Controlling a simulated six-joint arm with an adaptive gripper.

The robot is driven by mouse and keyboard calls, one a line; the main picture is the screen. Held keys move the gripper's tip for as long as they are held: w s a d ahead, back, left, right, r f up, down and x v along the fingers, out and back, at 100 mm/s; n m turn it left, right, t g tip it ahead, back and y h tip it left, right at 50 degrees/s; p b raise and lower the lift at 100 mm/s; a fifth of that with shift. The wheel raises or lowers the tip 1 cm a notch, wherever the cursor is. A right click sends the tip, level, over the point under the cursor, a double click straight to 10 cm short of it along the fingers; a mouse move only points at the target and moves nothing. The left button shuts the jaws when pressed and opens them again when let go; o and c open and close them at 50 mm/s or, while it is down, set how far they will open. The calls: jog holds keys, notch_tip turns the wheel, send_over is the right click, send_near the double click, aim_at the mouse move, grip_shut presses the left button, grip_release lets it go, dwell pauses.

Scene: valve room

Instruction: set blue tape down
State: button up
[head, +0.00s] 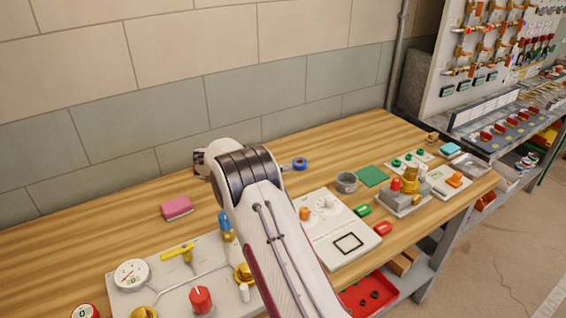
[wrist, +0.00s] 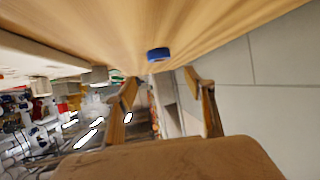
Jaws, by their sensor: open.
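The blue tape (head: 300,163) is a small blue roll lying on the wooden bench near its back, just right of my arm in the head view. It also shows in the wrist view (wrist: 158,54), resting on the wood beyond the fingertips. My gripper (wrist: 160,79) is open and empty, its two fingers spread with a gap between them. The tape lies ahead of that gap, apart from both fingers. In the head view my arm hides most of the gripper.
The wooden bench (head: 135,200) has clear wood around the tape. A pink block (head: 176,207) and a valve panel with a gauge (head: 131,274) are to the left. A grey cup (head: 346,182), a green pad (head: 372,176) and a white panel (head: 335,222) are to the right. A wall stands behind.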

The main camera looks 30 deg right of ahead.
jog(key=shift+s+a+r, duration=0.15)
jog(key=shift+a+r, duration=0.1)
jog(key=shift+a, duration=0.25)
dwell(0.4)
